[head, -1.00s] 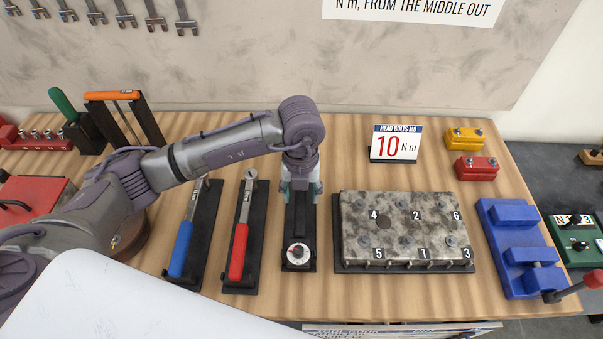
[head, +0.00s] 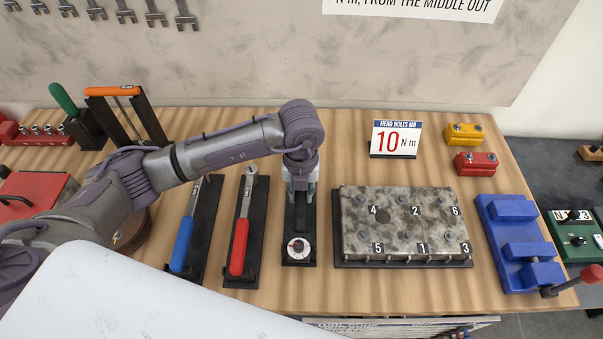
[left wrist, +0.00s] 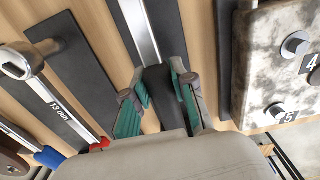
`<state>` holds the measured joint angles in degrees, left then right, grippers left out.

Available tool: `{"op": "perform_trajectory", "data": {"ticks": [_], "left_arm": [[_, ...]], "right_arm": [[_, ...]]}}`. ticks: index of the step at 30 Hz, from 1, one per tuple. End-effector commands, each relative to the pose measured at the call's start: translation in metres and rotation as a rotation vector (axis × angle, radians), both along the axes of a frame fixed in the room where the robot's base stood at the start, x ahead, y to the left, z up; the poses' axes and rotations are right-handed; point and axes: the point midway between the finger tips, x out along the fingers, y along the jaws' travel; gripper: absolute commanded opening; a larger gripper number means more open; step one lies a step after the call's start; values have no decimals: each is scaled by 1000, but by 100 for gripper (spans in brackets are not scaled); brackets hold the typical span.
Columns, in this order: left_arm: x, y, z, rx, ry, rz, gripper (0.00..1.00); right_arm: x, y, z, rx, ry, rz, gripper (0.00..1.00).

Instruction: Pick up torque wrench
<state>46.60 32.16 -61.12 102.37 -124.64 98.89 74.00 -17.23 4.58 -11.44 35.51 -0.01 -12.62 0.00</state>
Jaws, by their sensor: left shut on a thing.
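The torque wrench (head: 299,248), with a round white dial at its near end, lies in a black holder on the wooden bench. My left gripper (head: 301,192) points down over it and is shut on its dark grip. In the left wrist view, the green-padded fingers (left wrist: 159,100) stand on both sides of the black grip (left wrist: 155,78), with a silver bar (left wrist: 138,28) running beyond it. The wrench still appears to lie in its holder. The gripper hides part of it. My right gripper is not in view.
A red-handled wrench (head: 239,248) and a blue-handled wrench (head: 182,243) lie in holders to the left. A bolted metal block (head: 400,226) sits close on the right. Behind it stands a 10 Nm sign (head: 396,140). A blue vise-like fixture (head: 520,245) is farther right.

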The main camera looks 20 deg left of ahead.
Motion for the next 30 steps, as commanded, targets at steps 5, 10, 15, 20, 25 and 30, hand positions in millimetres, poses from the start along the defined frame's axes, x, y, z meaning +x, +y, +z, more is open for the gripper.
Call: {"op": "perform_trajectory", "data": {"ticks": [5,10,15,20,25,30], "left_arm": [[1,0,2,-2,-5,0,0],[2,0,6,-2,-6,1,0],[2,0,21,-2,-8,-1,0],[2,-3,43,-3,-8,-3,0],[5,-35,59,-5,-8,-6,0],[8,-68,79,-4,-8,-5,0]], "right_arm": [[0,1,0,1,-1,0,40],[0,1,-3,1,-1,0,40],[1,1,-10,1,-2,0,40],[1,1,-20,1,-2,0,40],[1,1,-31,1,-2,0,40],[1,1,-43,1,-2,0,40]]}}
